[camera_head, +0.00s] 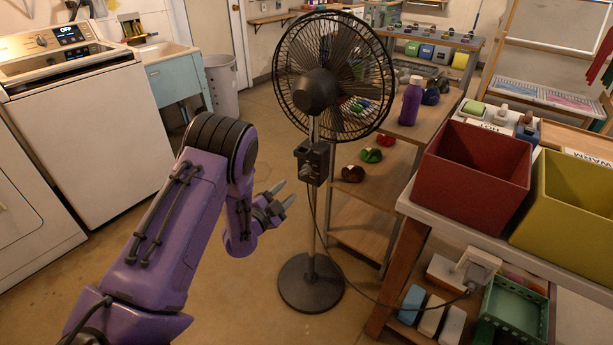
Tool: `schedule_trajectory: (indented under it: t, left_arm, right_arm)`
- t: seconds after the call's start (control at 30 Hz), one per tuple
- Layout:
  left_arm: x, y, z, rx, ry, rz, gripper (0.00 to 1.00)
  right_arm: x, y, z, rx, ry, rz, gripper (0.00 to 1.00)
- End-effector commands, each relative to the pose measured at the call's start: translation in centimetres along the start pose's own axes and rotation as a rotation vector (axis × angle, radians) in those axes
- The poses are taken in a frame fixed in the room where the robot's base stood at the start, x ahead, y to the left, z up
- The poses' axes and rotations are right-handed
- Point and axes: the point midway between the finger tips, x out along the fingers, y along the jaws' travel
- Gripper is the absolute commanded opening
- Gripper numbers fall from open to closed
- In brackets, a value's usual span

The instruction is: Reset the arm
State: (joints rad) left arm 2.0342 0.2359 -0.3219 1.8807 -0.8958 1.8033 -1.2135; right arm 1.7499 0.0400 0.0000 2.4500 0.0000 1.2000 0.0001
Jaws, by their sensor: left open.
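My left arm reaches in from the lower left, bent at the elbow. My left gripper (284,196) is open, with its two fingers apart and nothing seen between them. It is just left of the pole of a black standing fan (316,92), below the fan's control box, and looks apart from it. My right arm and right gripper do not show.
A white washer (95,140) and a blue sink cabinet (180,78) stand at left. A wooden shelf holds a purple bottle (411,101). Red (472,177) and yellow (570,205) bins sit at right. A cord trails from the fan. Floor between washer and fan is clear.

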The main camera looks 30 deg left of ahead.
Motion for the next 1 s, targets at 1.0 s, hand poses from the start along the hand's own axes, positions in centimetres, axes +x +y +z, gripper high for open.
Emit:
schedule_trajectory:
  t: [1.0]
  left_arm:
    - [-36.1, 22.4, 5.3, -1.015, -1.37, -0.021, 0.43]
  right_arm:
    - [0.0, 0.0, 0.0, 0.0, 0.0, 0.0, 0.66]
